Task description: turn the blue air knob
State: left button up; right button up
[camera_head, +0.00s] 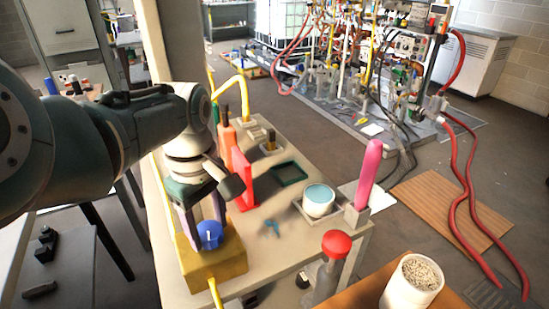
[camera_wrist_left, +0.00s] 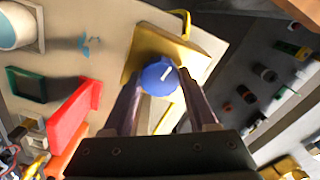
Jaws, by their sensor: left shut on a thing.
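The blue air knob (camera_head: 209,235) sits on top of a yellow box (camera_head: 214,262) at the near left end of the bench. A pale pointer line shows on the knob's face. My left gripper (camera_head: 203,222) reaches down from above with its two fingers on either side of the knob, shut on it. In the left wrist view the knob (camera_wrist_left: 159,76) lies between the two fingertips (camera_wrist_left: 160,88), in front of the yellow box (camera_wrist_left: 190,48). My right gripper is in neither view.
A red upright block (camera_head: 242,178) stands just behind the yellow box. A white cup (camera_head: 318,203), a pink rod (camera_head: 370,172) and a red mushroom-shaped knob (camera_head: 337,244) stand to the right. A yellow hose (camera_head: 215,293) leaves the box's near side.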

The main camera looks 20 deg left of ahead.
aim_at(209, 230)
pick_arm(q)
jog(key=n, duration=0.5)
jog(key=shift+n, duration=0.3)
dwell(0.4)
jog(key=o, duration=1.4)
jog(key=shift+c, duration=0.2)
notch_tip(209, 230, up, 10)
jog(key=p, duration=0.4)
